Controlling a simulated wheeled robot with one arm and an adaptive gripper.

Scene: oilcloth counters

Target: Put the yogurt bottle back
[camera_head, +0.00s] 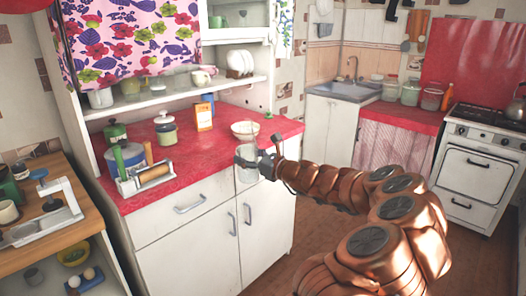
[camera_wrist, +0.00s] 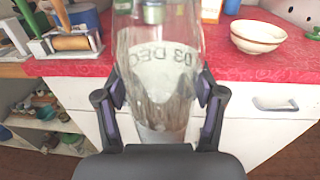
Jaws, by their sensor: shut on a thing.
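The yogurt bottle is a clear glass bottle (camera_wrist: 160,80) with dark printed letters, and it fills the middle of the wrist view. My gripper (camera_wrist: 158,105) is shut on it, one finger on each side. In the head view the bottle (camera_head: 246,166) is a pale, see-through shape at the front edge of the red counter, held by my gripper (camera_head: 258,163). It looks roughly upright and in front of the white cabinet doors. Its base is partly hidden behind the gripper's palm in the wrist view.
The red counter (camera_head: 215,135) holds a bowl (camera_head: 245,131), an orange box (camera_head: 204,117), a lidded jar (camera_head: 166,128) and a rack with a rolling pin (camera_head: 153,174). A wooden table (camera_head: 40,247) stands left, and a stove (camera_head: 478,160) right.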

